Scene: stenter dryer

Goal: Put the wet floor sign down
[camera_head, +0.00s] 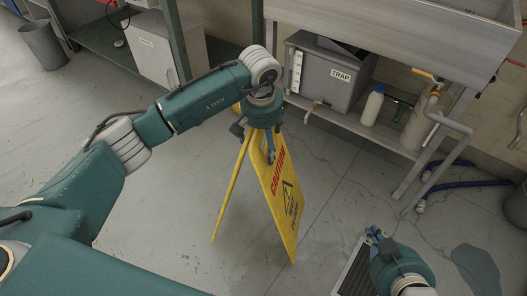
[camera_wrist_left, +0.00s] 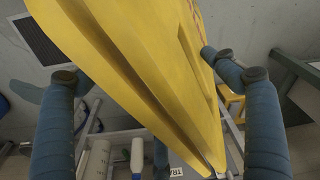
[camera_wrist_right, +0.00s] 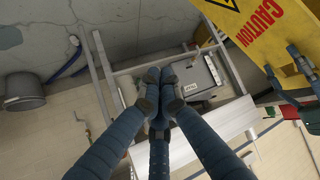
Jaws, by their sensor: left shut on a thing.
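The yellow wet floor sign (camera_head: 283,195) hangs upright below my left gripper (camera_head: 268,135), its two panels spread apart at the bottom. My left gripper is shut on its top edge. I cannot tell whether its feet touch the floor. The sign's yellow panel fills the middle of the left wrist view (camera_wrist_left: 150,70) between my blue fingers. Its red CAUTION lettering shows at the upper right of the right wrist view (camera_wrist_right: 262,22). My right gripper (camera_head: 374,234) is low at the right, apart from the sign; its fingertips meet with nothing between them in the right wrist view (camera_wrist_right: 158,88).
A dark puddle (camera_head: 475,270) lies at the lower right beside a floor grate (camera_head: 355,272). A steel sink bench (camera_head: 400,40) stands behind, with a grey TRAP box (camera_head: 325,75) and a white bottle (camera_head: 372,105) on its shelf. Open floor (camera_head: 150,225) lies left of the sign.

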